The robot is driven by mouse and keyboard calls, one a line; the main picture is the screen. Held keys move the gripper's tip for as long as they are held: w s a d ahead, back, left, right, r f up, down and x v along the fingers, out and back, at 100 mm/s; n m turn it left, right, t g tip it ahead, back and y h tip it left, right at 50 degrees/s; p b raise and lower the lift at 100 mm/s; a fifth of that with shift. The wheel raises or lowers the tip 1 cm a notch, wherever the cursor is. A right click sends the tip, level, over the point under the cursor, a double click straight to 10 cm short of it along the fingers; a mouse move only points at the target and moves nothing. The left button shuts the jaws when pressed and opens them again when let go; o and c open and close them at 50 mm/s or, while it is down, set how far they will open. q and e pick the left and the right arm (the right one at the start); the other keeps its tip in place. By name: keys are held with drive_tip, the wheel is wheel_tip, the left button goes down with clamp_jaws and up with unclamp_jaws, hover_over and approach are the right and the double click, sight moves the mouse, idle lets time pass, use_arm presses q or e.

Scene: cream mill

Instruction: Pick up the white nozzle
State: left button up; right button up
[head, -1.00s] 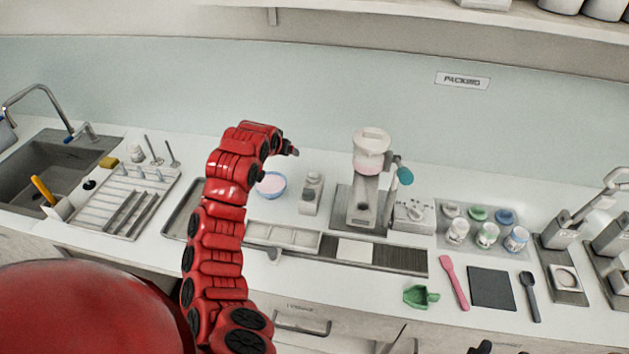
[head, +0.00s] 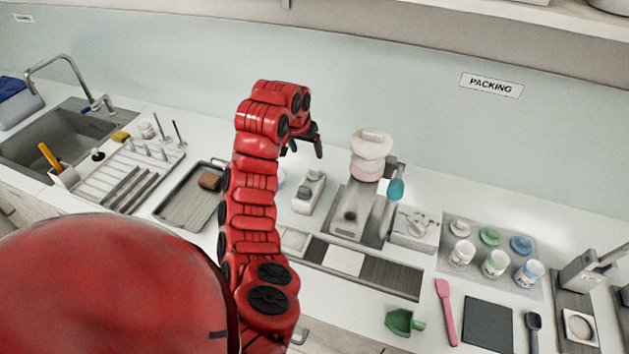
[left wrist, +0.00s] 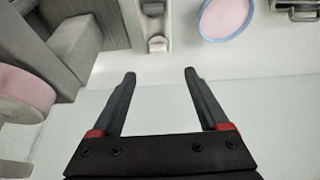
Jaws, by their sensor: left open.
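No white nozzle can be made out for certain. A white block (head: 414,231) right of the mill in the head view carries small pale pieces, too small to tell apart. My left gripper (head: 302,148) is raised near the back wall, left of the mill and above the counter. It also shows in the left wrist view (left wrist: 160,74), open, with nothing between its fingers. A small grey-white device (head: 309,192) stands on the counter below and in front of it. My right gripper is out of view.
The cream mill (head: 352,212) stands right of my left gripper. A pink-filled bowl (left wrist: 227,17) shows in the left wrist view. A tray (head: 180,208) is left.

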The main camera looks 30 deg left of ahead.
use_arm(q)
drive_tip(key=p, duration=0.2)
approach(314, 169)
drive_tip(key=x, duration=0.2)
drive_tip(key=shift+w+a+f+p, duration=0.1)
drive_tip(key=shift+w+f+p, duration=0.2)
drive_tip(key=shift+f, duration=0.35)
drive_tip(key=shift+w+f+p, duration=0.15)
drive_tip(key=shift+f+p, duration=0.15)
drive_tip(key=shift+p, duration=0.25)
drive_tip(key=p+x, duration=0.2)
drive_tip(key=x, duration=0.1)
drive_tip(key=shift+w+f+p, duration=0.15)
drive_tip(key=shift+f+p, duration=0.2)
drive_tip(key=shift+f, duration=0.3)
drive_tip(key=shift+w+f, duration=0.15)
drive_tip(key=shift+f, duration=0.1)
clamp_jaws()
